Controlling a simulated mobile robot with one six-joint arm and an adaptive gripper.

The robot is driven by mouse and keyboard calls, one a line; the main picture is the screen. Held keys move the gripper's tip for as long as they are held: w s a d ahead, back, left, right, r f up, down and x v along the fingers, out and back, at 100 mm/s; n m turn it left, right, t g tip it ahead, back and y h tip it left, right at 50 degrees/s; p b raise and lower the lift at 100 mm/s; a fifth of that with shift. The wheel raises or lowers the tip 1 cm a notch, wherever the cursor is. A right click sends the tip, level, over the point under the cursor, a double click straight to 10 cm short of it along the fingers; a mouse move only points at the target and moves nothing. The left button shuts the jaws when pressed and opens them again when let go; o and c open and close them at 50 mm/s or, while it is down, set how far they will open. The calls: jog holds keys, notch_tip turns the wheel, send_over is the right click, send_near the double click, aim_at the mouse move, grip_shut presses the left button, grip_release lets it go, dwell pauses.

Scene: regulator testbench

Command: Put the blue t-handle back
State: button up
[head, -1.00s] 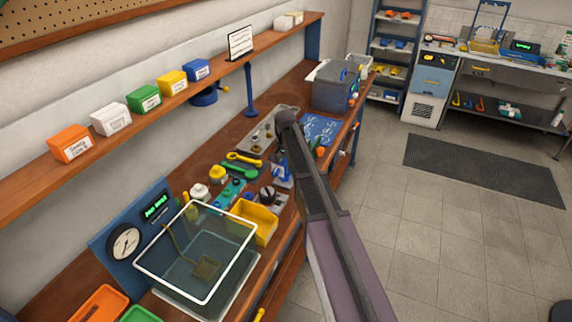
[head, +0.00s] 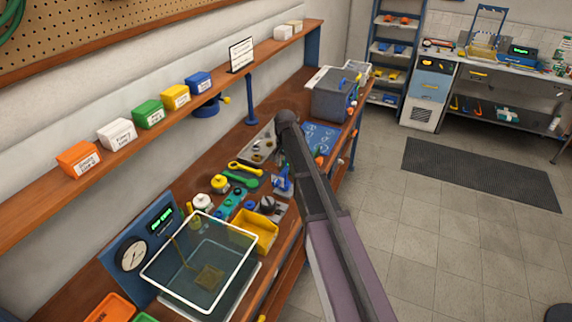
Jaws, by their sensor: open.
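A blue mat with white outlines (head: 324,136) lies on the bench, partly behind my arm. A small blue upright piece (head: 282,180) stands on the bench just left of my arm. I cannot tell whether it is the blue t-handle, and no other piece is clearly one. My arm reaches over the bench from the bottom of the picture to a dark rounded joint at the bench's middle. My gripper cannot be made out; the arm hides what lies beyond that joint.
A clear tank (head: 205,290) and a yellow tray (head: 262,238) stand at the near end of the bench. Green and yellow wrenches and several fittings lie beyond. A grey bin (head: 333,100) stands at the far end. A shelf (head: 150,148) runs above.

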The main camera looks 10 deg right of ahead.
aim_at(285, 169)
jog(key=shift+r+p, duration=3.4)
jog(key=shift+r, duration=0.3)
jog(key=shift+s, duration=0.1)
jog(key=s+n, duration=0.7)
jog(key=s, duration=2.2)
jog(key=shift+s, duration=0.1)
notch_tip(285, 169, down, 7)
jog(key=b, duration=0.6)
jog(key=shift+r+b, duration=0.15)
jog(key=shift+b, duration=0.2)
